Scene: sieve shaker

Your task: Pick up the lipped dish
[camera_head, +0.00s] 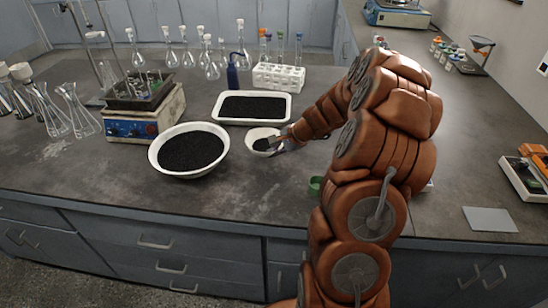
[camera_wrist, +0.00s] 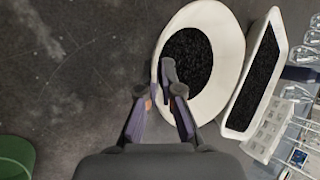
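The lipped dish looks to be the small white dish (camera_head: 256,133) with black grains, in front of the rectangular tray in the head view. In the wrist view the white dish (camera_wrist: 229,62) fills the upper middle, its grains toward its left side. My gripper (camera_head: 279,142) is at the dish's right side in the head view. In the wrist view my gripper (camera_wrist: 157,92) has its fingers apart at the dish's lower left rim. One finger overlaps the dish's inside and the other lies outside. Whether they touch the rim I cannot tell.
A large white bowl (camera_head: 153,156) of black grains stands left of the dish. A white rectangular tray (camera_head: 218,117) of grains lies behind it. A test tube rack (camera_head: 278,77) and blue bottle (camera_head: 232,76) stand farther back. A green container (camera_head: 315,184) is nearby. The front counter is mostly clear.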

